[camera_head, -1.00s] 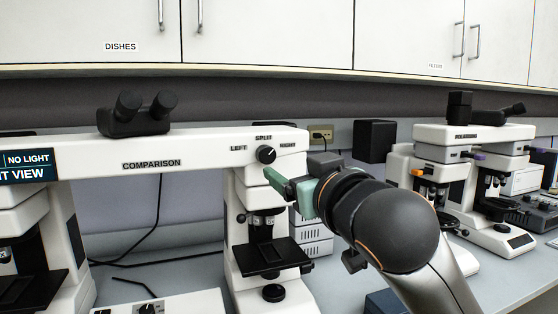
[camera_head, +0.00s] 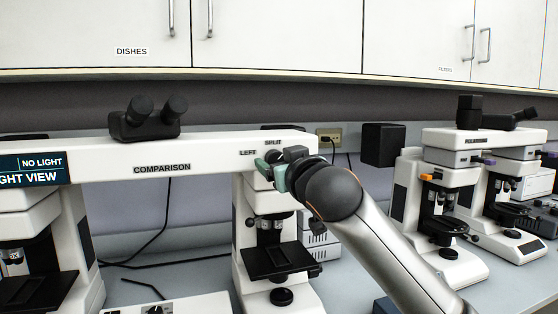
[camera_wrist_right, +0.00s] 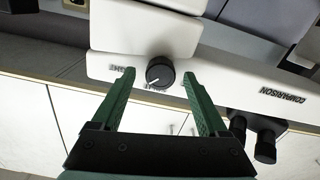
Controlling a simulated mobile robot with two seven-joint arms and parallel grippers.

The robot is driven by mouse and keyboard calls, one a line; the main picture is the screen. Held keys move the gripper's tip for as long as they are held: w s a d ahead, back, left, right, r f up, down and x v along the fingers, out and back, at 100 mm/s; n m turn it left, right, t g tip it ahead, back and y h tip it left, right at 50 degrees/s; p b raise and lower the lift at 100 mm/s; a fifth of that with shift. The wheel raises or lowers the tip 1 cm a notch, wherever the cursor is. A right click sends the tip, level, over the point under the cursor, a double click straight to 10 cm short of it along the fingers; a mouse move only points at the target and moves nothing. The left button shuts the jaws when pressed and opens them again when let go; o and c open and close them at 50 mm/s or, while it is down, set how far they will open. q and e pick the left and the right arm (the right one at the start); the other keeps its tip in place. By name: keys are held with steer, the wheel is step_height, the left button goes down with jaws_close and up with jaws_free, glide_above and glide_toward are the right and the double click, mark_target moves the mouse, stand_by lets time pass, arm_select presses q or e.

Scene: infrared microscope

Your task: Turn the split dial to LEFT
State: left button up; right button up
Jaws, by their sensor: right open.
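The split dial (camera_wrist_right: 160,72) is a round black knob with a white pointer line on the white comparison microscope (camera_head: 200,160). In the wrist view, which is upside down, the pointer slants toward the lower left, between the SPLIT label and the RIGHT label. In the head view the right gripper (camera_head: 268,163) mostly hides the dial. My left gripper is out of view.
Black eyepieces (camera_head: 148,117) stand on top of the comparison bridge. A black stage (camera_head: 278,261) sits below the dial. Another white microscope (camera_head: 440,190) stands to the right, and wall cabinets (camera_head: 280,35) hang above.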

jaws_close()
stand_by(0.7)
